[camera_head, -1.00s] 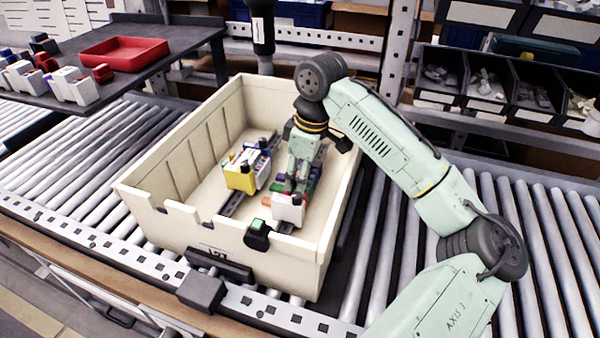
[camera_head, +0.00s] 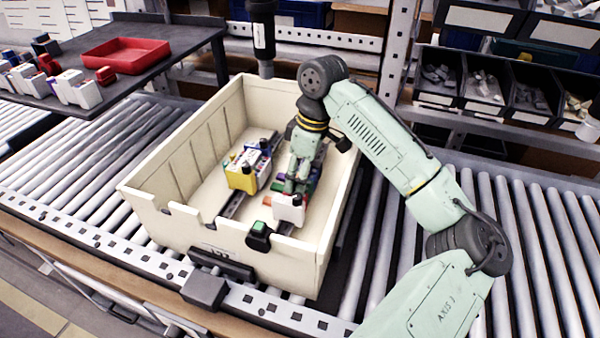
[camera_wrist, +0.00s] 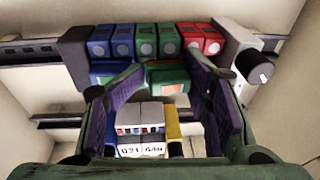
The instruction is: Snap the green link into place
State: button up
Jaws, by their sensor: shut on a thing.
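In the wrist view, the green link (camera_wrist: 168,79) is a green block with a tan patch on its face. It sits between the two purple-padded fingers of my gripper (camera_wrist: 163,70), which is shut on it. It lies against the front of a row of blue, green and red terminal blocks (camera_wrist: 145,40); whether it is seated cannot be told. In the head view my gripper (camera_head: 299,182) points down into the cream crate (camera_head: 175,165), over the right-hand row, and hides most of the link.
A second rail carries a yellow-ended assembly (camera_head: 241,178) to the left inside the crate. A white end block with a black knob (camera_wrist: 253,66) closes the right-hand row. The crate walls surround my gripper. A table with a red tray (camera_head: 124,55) stands at the back left.

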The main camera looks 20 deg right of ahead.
jog(key=shift+o, duration=0.2)
jog(key=shift+w+f+g+y+p, duration=0.15)
jog(key=shift+f+g+y+p, duration=0.25)
jog(key=shift+p, duration=0.7)
jog(key=shift+d+f, duration=0.1)
jog(key=shift+f, duration=0.1)
jog(key=shift+c, duration=0.6)
jog(key=shift+g, duration=0.5)
jog(key=shift+c, duration=0.6)
jog(key=shift+o, duration=0.3)
jog(key=shift+f, duration=0.3)
